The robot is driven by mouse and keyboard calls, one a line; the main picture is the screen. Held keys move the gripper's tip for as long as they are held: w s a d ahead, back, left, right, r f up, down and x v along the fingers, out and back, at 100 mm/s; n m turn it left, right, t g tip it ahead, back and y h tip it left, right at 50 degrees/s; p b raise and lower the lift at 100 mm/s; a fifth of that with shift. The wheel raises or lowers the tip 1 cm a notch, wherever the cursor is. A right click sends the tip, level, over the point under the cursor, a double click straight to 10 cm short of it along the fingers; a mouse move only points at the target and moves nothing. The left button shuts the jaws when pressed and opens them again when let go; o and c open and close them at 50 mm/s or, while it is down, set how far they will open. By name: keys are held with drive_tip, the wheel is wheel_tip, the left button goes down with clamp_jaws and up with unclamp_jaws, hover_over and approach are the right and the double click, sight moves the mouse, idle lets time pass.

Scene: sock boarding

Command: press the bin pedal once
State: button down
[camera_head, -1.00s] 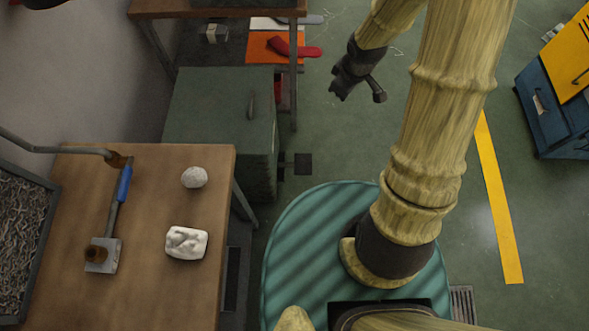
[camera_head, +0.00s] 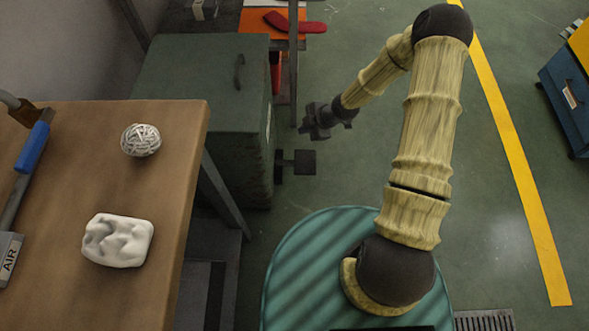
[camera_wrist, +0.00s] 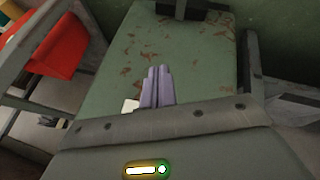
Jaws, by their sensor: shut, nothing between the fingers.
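The green metal bin (camera_head: 195,85) stands left of centre in the head view, with a dark handle (camera_head: 239,72) on its closed lid. Its black pedal (camera_head: 299,162) sticks out low from its right side. My gripper (camera_head: 308,128) is to the right of the bin, just above the pedal in the picture and apart from it; its height over the floor is hard to tell.
A wooden bench (camera_head: 165,210) with a white lump (camera_head: 118,240) and a string ball (camera_head: 141,140) is at the left. A table leg (camera_head: 293,70) stands close behind the pedal. Green floor (camera_head: 490,200) is clear on the right.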

drive_tip(key=n+y+b, duration=0.2)
drive_tip(key=b, duration=0.3)
hover_over(297, 162)
wheel_tip(297, 162, down, 10)
drive_tip(key=shift+a+f, duration=0.15)
drive_tip(key=shift+a, duration=0.3)
drive_tip(key=f+b, duration=0.2)
drive_tip(key=f, duration=0.1)
drive_tip(key=f+b, duration=0.4)
drive_tip(key=f, duration=0.1)
drive_tip(key=shift+d+f+b, duration=0.35)
drive_tip(key=shift+b, duration=0.05)
drive_tip(key=shift+f, duration=0.15)
idle(0.9)
drive_tip(key=shift+f, duration=0.3)
